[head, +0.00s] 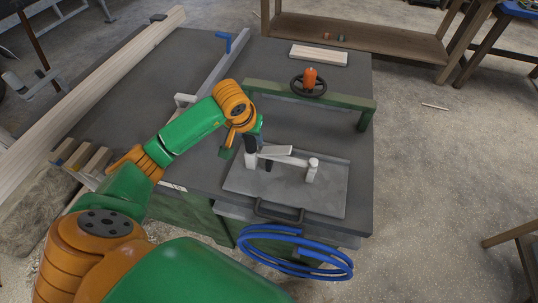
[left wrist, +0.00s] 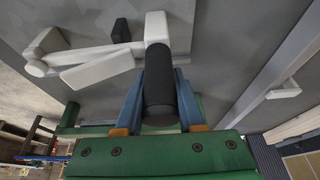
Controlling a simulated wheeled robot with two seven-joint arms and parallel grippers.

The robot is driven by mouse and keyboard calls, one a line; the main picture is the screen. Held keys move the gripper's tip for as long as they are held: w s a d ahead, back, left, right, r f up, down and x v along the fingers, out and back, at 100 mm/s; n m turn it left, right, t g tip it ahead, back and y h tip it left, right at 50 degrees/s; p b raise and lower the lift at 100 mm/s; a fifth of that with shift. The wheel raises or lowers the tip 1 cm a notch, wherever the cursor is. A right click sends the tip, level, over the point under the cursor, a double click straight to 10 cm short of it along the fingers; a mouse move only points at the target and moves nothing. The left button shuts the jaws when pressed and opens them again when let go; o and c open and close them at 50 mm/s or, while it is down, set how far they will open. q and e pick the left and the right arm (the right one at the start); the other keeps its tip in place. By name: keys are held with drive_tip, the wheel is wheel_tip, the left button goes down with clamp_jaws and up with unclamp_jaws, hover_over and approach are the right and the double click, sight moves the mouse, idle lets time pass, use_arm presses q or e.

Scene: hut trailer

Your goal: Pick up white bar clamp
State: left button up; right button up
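The white bar clamp (head: 290,159) is over a grey plate (head: 324,187) on the dark workbench. Its white bar and jaw parts also show at the upper left of the left wrist view (left wrist: 94,57). Its black handle (left wrist: 159,95) points toward the wrist camera. My left gripper (head: 250,147) reaches the handle end; in the left wrist view its two blue-grey fingers (left wrist: 160,88) lie close against both sides of the handle and look shut on it. I cannot tell whether the clamp touches the plate. My right gripper is out of view.
A green bar frame (head: 315,104) with a black handwheel and orange knob stands behind the clamp. A long timber (head: 85,105) and a grey rail (head: 218,66) lie to the left. A blue hose coil (head: 295,252) hangs at the front. A pale board (head: 319,55) lies at the back.

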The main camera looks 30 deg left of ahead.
use_arm(q)
clamp_jaws()
idle(1.1)
